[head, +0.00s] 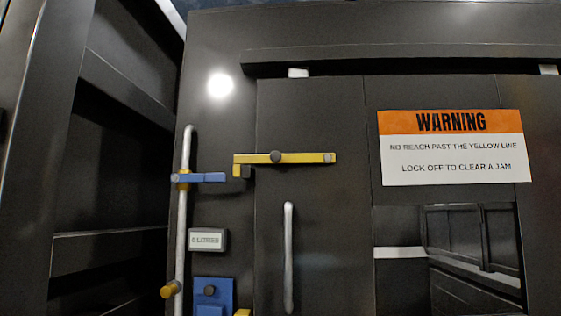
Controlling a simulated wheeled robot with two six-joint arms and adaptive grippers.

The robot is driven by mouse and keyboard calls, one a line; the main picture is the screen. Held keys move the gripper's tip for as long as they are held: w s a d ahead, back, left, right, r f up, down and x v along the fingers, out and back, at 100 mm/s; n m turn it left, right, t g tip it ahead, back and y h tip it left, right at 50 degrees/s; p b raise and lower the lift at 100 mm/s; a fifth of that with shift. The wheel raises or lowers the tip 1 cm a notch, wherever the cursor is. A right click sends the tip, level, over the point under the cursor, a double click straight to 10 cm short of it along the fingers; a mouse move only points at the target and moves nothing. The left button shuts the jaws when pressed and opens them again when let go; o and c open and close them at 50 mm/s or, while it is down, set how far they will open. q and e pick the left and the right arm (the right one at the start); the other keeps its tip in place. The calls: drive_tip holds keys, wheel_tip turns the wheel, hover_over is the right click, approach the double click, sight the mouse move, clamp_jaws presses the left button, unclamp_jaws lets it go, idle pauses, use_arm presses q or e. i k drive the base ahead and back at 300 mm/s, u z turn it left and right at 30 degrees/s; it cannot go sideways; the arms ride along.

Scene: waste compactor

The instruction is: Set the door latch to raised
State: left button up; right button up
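A yellow latch bar (305,158) lies about level on the dark door (330,220). It has a dark round pivot near its middle and a paler round piece at its right end. Its left end reaches past the door's left edge and bends down beside a small dark block. Which part catches the bar is too small to tell. A vertical silver handle (288,258) is on the door below the bar. Neither of my grippers is in view.
A silver vertical pole (182,230) with a blue arm (205,178) stands left of the door. A small label plate (208,240) and a blue plate (212,295) sit lower. A warning sign (455,148) hangs at right above an opening (470,260). The space before the latch looks clear.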

sight(275, 157)
drive_tip(key=u, duration=3.05)
drive_tip(key=k, duration=0.75)
drive_tip(key=z, duration=1.2)
